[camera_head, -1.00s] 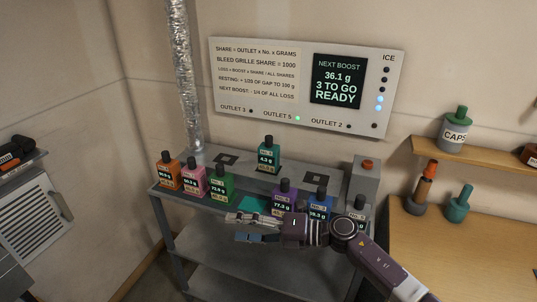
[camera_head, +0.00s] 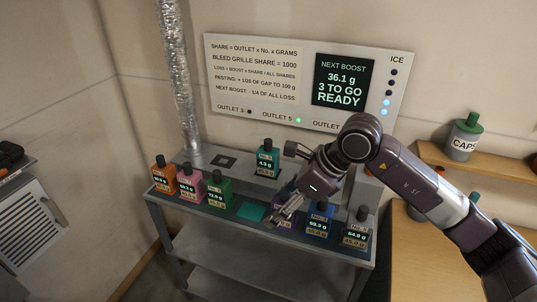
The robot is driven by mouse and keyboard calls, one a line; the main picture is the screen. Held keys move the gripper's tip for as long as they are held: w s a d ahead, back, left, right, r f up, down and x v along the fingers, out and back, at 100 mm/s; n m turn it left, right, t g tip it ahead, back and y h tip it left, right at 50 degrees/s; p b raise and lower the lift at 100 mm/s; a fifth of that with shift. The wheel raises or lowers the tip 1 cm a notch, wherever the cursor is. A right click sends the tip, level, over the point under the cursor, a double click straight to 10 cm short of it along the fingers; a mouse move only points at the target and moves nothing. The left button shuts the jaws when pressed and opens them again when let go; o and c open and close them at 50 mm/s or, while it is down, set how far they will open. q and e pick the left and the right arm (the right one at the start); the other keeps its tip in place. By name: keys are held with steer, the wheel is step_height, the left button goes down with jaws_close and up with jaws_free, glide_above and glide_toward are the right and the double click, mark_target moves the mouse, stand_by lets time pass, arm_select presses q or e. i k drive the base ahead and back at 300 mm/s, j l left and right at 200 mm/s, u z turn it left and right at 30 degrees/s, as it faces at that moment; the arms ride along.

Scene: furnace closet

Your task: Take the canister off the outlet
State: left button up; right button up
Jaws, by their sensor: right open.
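A teal canister (camera_head: 266,160) stands upright at the back of the grey bench, below the lit Outlet 5 label on the wall panel. Its display reads about 4.3 g. My right gripper (camera_head: 284,216) is open, its fingers pointing down and to the left. It is in front of the purple canister (camera_head: 279,196), which it partly hides, and apart from the teal canister. I cannot tell whether it touches the purple one. A bare teal pad (camera_head: 251,212) lies left of the gripper. My left gripper is not in view.
Orange (camera_head: 164,176), pink (camera_head: 191,180) and green (camera_head: 219,190) canisters stand at the bench's left. Blue (camera_head: 319,222) and black-capped grey (camera_head: 357,229) ones stand right. A bare dark outlet square (camera_head: 223,161) is back left. The panel screen (camera_head: 342,80) reads READY.

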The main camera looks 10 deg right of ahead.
mark_target(267, 157)
steer(key=i+l, duration=0.15)
steer(key=i, duration=0.25)
steer(key=i+l, duration=0.15)
steer(key=i, duration=0.25)
steer(key=i+l, duration=0.2)
steer(key=i, duration=0.2)
